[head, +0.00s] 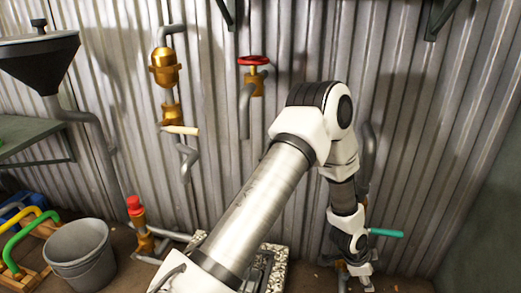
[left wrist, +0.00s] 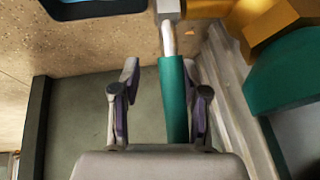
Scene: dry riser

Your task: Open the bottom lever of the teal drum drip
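The teal lever (head: 386,233) sticks out to the right beside my left wrist in the head view. In the left wrist view its teal grip (left wrist: 172,95) runs from a pale metal stem down between my fingers, nearer the right finger. My left gripper (left wrist: 160,72) is open, with one finger on each side of the lever; I cannot tell whether either finger touches it. A larger teal part (left wrist: 285,75) with brass beside it shows at the right of that view. In the head view my arm hides most of the drum drip. My right gripper is not in view.
A red-wheeled brass valve (head: 254,75) and a brass fitting with a cream lever (head: 180,130) are on the corrugated wall. A red-capped brass valve (head: 135,205) and a grey bucket (head: 80,255) stand low at left. The wall to the right is clear.

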